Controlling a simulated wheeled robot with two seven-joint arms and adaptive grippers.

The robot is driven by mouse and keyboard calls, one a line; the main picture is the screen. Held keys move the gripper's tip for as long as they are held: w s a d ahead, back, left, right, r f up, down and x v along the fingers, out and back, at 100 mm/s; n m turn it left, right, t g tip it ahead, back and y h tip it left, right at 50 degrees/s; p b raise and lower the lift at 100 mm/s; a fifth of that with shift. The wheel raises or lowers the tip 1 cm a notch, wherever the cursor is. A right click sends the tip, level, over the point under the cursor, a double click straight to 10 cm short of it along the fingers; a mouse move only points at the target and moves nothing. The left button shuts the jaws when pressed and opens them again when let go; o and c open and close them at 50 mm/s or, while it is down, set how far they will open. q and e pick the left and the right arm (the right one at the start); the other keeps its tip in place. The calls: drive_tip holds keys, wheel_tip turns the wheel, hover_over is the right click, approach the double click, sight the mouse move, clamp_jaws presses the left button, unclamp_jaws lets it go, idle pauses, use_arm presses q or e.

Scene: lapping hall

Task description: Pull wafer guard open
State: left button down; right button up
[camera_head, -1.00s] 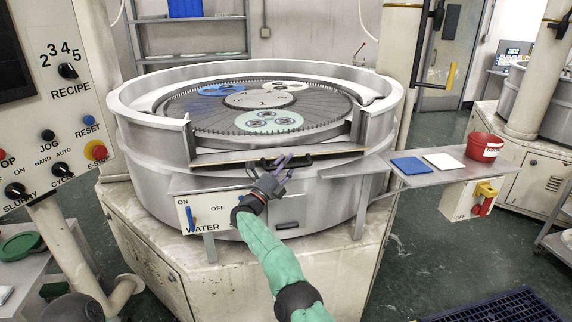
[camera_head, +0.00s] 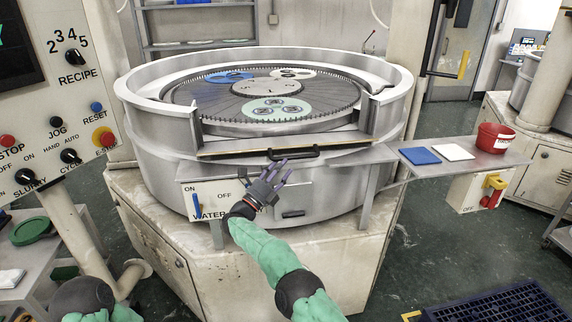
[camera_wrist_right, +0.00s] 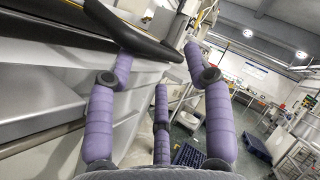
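The wafer guard (camera_head: 228,153) is a low metal panel with a tan top edge across the front gap of the round lapping machine's rim. A black bar handle (camera_head: 294,152) sits on it. My right gripper (camera_head: 275,178) is open and empty, just below and left of the handle in the head view. In the right wrist view, its purple fingers (camera_wrist_right: 158,65) are spread, and the black handle (camera_wrist_right: 140,35) passes close to the left fingertip. I cannot tell whether they touch. My left gripper is not in view; only part of my left arm shows at lower left.
The water panel (camera_head: 215,208) with a blue lever sits below the guard. To the right, a side shelf (camera_head: 480,165) holds a blue pad, a white pad and a red bucket (camera_head: 494,138). A control panel (camera_head: 50,100) stands at left. A blue grate (camera_head: 490,305) lies on the floor.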

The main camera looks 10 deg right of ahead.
drive_tip(key=shift+s+a+r, duration=0.2)
drive_tip(key=shift+a+r, duration=0.1)
drive_tip(key=shift+a, duration=0.05)
drive_tip(key=a+f+b, duration=0.3)
drive_tip(key=a+f, duration=0.5)
drive_tip(key=f, duration=0.1)
drive_tip(key=shift+s+a+f+b, duration=0.3)
drive_tip(key=shift+s+a+b, duration=0.1)
idle(0.9)
